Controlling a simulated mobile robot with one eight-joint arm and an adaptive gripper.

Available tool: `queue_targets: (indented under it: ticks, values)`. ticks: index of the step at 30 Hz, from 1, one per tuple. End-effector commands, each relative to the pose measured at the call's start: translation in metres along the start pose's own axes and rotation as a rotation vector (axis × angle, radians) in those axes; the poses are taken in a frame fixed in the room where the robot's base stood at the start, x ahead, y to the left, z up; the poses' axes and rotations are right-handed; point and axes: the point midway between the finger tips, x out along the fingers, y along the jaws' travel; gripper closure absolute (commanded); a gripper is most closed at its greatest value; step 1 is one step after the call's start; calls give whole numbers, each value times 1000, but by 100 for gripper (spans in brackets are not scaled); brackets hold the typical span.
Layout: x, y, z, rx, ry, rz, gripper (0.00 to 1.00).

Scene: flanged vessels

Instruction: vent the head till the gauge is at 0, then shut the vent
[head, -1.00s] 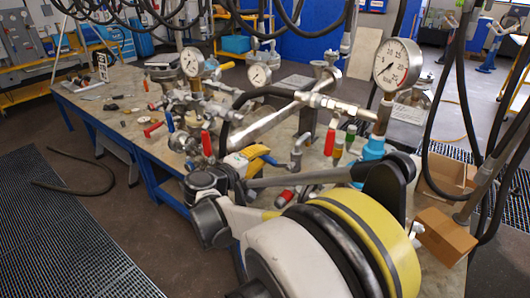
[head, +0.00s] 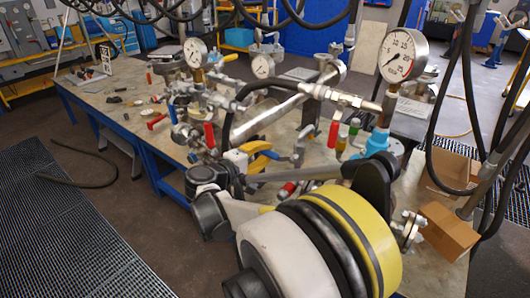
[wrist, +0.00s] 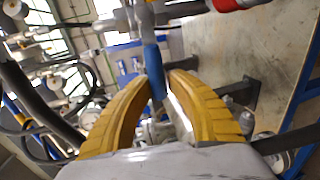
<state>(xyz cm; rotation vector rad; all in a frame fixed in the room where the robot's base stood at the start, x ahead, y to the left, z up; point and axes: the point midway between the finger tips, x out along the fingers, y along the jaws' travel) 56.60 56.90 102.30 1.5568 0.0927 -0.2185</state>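My gripper (head: 260,156) has yellow fingers and is in front of the valve pipework on the bench in the head view. In the wrist view, its two fingers (wrist: 154,82) stand apart. A blue handle (wrist: 153,70) shows between the fingertips; I cannot tell whether they touch it. A large dial gauge (head: 403,55) stands at the right; its needle points to the lower left and the exact reading is too small to tell. Two smaller gauges (head: 195,52) and (head: 263,66) stand further left. Red-handled valves (head: 333,134) and (head: 210,135) are on the pipework.
The bench (head: 112,98) holds small loose parts at its far left. Open cardboard boxes (head: 447,232) are at the right, beside hanging black hoses. Another hose (head: 85,180) lies on the floor at left.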

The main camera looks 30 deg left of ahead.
Motion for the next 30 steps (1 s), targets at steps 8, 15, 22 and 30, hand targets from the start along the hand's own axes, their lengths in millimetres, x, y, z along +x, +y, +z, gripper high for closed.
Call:
queue_targets:
  ticks: [8,15,22,30]
  values:
    - [0,0,0,0,1,1,60]
    - [-15,0,-1,0,3,1,60]
    - [-66,0,-1,-1,5,1,60]
    - [-112,0,-1,0,2,1,60]
